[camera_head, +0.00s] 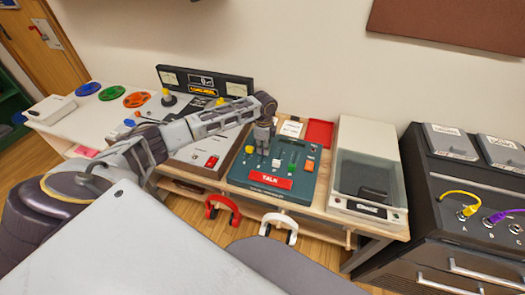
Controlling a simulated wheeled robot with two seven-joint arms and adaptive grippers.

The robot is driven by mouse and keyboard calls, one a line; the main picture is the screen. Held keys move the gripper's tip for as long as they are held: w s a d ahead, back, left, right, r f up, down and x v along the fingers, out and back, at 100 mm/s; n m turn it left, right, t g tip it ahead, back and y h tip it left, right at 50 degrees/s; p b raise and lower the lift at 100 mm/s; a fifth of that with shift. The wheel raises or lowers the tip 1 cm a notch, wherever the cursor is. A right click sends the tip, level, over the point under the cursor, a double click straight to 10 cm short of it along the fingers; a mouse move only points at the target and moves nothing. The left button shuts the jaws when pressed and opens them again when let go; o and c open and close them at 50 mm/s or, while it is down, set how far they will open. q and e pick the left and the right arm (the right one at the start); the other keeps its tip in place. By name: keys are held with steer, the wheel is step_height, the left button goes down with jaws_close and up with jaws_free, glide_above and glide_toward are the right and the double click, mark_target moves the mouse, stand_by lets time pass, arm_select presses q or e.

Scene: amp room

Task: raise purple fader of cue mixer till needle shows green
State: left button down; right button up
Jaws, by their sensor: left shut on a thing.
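The cue mixer (243,176) is a teal sloped panel with a red TALK bar (270,180) along its front. A green fader (292,167) and a pale fader (276,163) show on it, right of my left gripper. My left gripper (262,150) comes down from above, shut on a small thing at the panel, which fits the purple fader. The gripper hides that fader, so its colour and height cannot be seen. A black meter panel (205,82) stands behind with pale dials (236,89); their needles are too small to read. My right gripper is out of view.
A grey console with a red switch (211,162) is left of the mixer. A clear-lidded turntable-like box (368,175) is close on the right. Red headphones (222,208) and white headphones (279,226) hang at the bench front. A patch cabinet (455,225) stands far right.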

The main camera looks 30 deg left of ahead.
arm_select(q)
steer(key=c, duration=1.4)
jaws_free()
steer(key=shift+r, duration=0.15)
step_height(320, 180, up, 12)
steer(key=shift+f, duration=0.15)
steer(key=shift+s+f, duration=0.1)
